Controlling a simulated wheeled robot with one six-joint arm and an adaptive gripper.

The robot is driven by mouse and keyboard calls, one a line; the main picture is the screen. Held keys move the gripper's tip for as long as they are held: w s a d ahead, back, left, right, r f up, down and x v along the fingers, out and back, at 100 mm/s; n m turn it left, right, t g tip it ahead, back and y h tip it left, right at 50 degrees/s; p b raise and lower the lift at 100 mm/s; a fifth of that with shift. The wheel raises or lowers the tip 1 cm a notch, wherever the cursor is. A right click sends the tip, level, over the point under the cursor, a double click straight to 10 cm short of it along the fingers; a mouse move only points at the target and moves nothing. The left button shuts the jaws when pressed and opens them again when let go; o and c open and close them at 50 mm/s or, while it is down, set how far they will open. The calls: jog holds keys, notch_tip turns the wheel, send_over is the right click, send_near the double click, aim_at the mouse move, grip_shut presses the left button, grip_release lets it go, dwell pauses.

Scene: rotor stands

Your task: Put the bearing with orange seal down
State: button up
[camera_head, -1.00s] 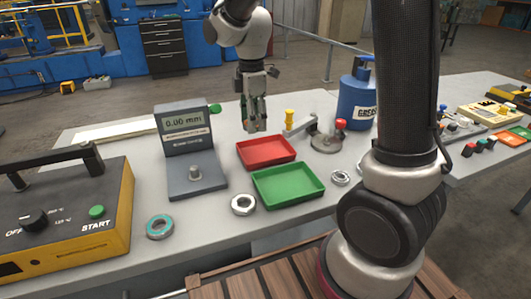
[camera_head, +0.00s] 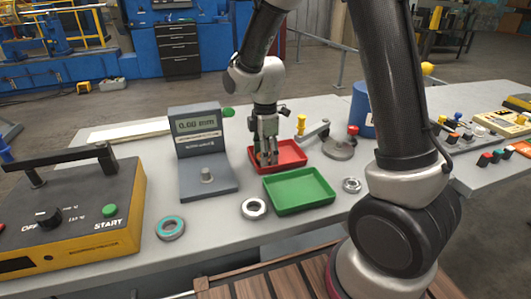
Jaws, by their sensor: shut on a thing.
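My gripper (camera_head: 267,160) points straight down, with its fingertips low over the left part of the red tray (camera_head: 293,153). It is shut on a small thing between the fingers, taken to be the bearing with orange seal. The fingers hide most of it, and no orange can be made out. I cannot tell whether it touches the tray floor. The green tray (camera_head: 299,190) lies just in front of the red one and looks empty. A bearing with a teal seal (camera_head: 170,228) and a plain metal bearing (camera_head: 254,208) lie on the table.
A gauge stand (camera_head: 205,160) reading 0.00 mm stands left of the trays. A yellow-sided heater box (camera_head: 75,215) fills the left. A small metal ring (camera_head: 352,184), a fixture with a red knob (camera_head: 340,147) and a blue canister (camera_head: 362,110) are to the right.

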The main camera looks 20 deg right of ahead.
jog(key=shift+f, duration=0.15)
jog(key=o, duration=1)
jog(key=shift+c, duration=0.2)
notch_tip(320, 180, up, 12)
jog(key=s+d+r+m+t, duration=0.2)
jog(key=s+d+r+m, duration=0.2)
jog(key=s+d+m, duration=0.3)
jog(key=s+d+r+m+t, duration=0.2)
jog(key=s+d+r+m, duration=0.3)
jog(key=s+d+m, duration=0.3)
jog(key=s+m, duration=0.3)
jog(key=s, duration=0.4)
